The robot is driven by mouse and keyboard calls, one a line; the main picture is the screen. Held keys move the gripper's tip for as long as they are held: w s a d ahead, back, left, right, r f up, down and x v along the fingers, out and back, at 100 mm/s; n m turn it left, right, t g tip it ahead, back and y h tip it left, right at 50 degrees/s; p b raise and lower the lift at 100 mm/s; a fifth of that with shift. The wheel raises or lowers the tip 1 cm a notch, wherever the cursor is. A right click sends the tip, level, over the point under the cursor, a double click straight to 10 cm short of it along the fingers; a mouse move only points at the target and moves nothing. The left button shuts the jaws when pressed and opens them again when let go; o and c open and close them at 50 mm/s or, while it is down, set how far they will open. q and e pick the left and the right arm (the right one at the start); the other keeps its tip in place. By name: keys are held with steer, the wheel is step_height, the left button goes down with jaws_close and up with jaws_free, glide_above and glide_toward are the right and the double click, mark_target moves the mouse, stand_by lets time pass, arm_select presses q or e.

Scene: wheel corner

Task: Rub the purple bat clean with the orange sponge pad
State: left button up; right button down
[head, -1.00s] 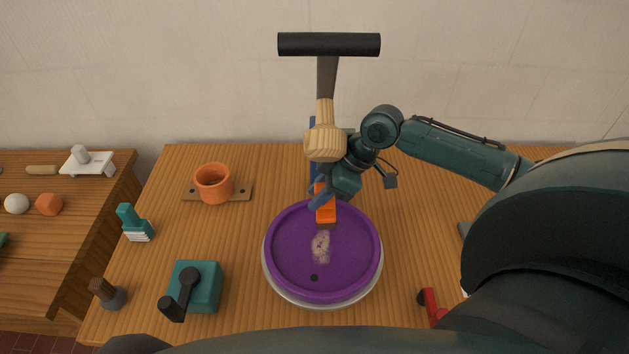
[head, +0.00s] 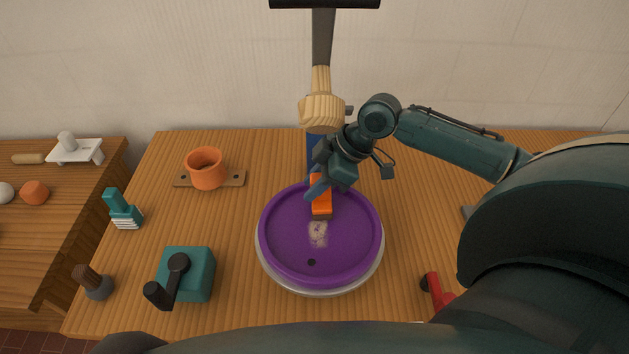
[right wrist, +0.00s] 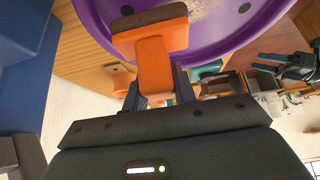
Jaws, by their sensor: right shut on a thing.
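The purple bat (head: 285,232) is a round disc lying on a pale wheel head on the table. A pale dirty patch (head: 318,235) marks its middle, and a dark hole shows nearer me. My right gripper (head: 319,184) is shut on the orange sponge pad (head: 321,196), over the far part of the bat. The pad's dark end is at the far edge of the patch; I cannot tell if it touches. The right wrist view shows the held pad (right wrist: 153,60) against the bat (right wrist: 215,30). A small teal gripper, apparently my left (right wrist: 268,64), shows there too; its jaws are unclear.
A blue post (head: 315,150) with a wooden-headed tool stands behind the bat. An orange cup (head: 206,168), a teal crank box (head: 187,275) and a teal brush (head: 124,211) stand left. A red-handled item (head: 436,290) lies right.

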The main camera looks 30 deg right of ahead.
stand_by(0.6)
steer(key=shift+f, duration=0.65)
steer(key=c, duration=1.4)
jaws_free()
steer(key=shift+r+p, duration=0.35)
steer(key=shift+p, duration=0.2)
steer(key=shift+c, duration=0.3)
jaws_close()
